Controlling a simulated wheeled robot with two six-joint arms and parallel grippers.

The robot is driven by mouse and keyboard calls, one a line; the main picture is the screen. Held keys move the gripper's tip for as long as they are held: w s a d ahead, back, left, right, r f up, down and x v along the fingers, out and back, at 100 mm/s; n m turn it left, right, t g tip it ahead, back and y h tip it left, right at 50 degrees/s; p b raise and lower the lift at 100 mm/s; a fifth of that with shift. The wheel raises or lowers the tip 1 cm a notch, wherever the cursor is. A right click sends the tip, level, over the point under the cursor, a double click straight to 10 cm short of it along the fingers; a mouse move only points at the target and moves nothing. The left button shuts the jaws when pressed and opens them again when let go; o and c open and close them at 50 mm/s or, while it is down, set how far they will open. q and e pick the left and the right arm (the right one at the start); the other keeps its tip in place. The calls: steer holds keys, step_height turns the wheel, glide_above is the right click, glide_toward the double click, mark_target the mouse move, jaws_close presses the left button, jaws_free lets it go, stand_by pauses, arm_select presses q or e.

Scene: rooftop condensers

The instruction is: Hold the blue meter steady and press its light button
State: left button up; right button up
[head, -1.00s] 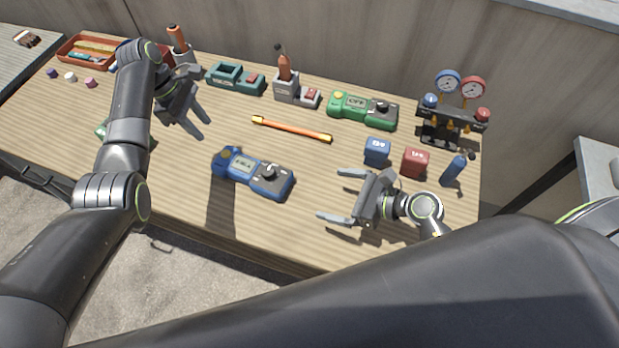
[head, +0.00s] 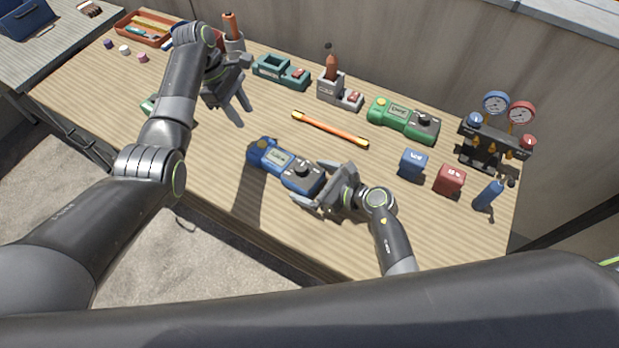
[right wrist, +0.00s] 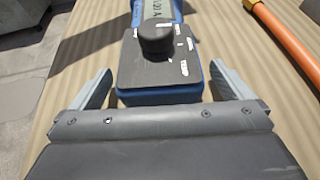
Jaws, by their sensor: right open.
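The blue meter (head: 273,160) lies on the wooden table, with a grey screen, a black dial and a small yellow button (head: 264,144) at its far-left end. In the right wrist view the meter's dial end (right wrist: 158,68) faces me; the button is out of that view. My right gripper (head: 311,183) is open around the dial end, one finger on each side. In the right wrist view gaps show between the fingers and the meter. My left gripper (head: 246,118) is open and empty above the table, up and left of the meter, pointing down.
An orange rod (head: 330,128) lies just behind the meter. A green meter (head: 403,119), a blue block (head: 412,164), a red block (head: 449,179) and a gauge stand (head: 490,145) are to the right. The table's front edge is close to the meter.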

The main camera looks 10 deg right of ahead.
steer(key=shift+w+a+f, duration=0.25)
steer(key=shift+w+a, duration=0.15)
steer(key=shift+a, duration=0.05)
steer(key=shift+c, duration=0.3)
steer(key=c, duration=1.2)
arm_select(q)
jaws_close()
arm_select(e)
steer(key=shift+c, duration=0.2)
stand_by(0.4)
